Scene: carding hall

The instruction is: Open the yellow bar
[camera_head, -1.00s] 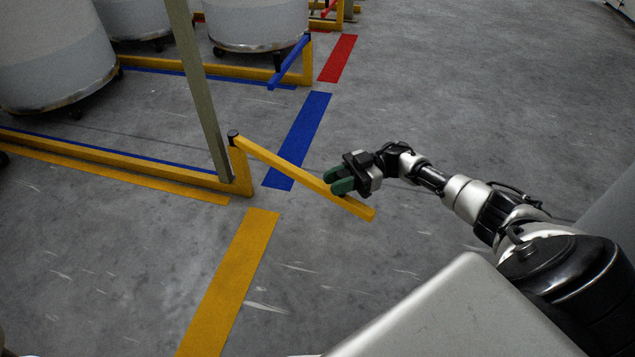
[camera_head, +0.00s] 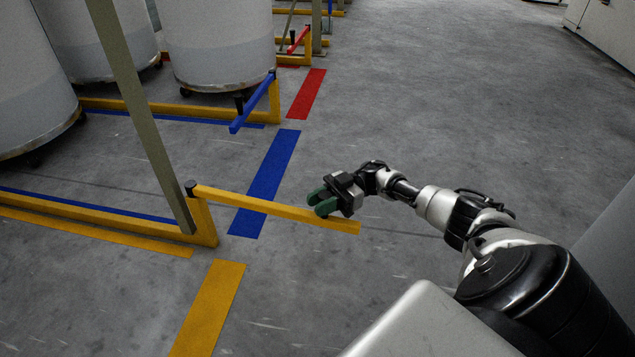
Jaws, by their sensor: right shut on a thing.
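The yellow bar (camera_head: 262,206) is hinged at a dark-capped yellow post (camera_head: 203,218) left of centre in the head view. It sticks out to the right over the open floor, its free end past my gripper. My right gripper (camera_head: 319,203) has green fingers and is shut on the bar near its free end. The far finger is partly hidden. My left gripper is not in view.
A yellow floor rail (camera_head: 90,209) runs left from the post, beside a slanting upright (camera_head: 140,110). A blue bar (camera_head: 252,115) and a red bar (camera_head: 299,38) stand farther back. White round cans (camera_head: 215,45) stand behind the rails. Floor at right is clear.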

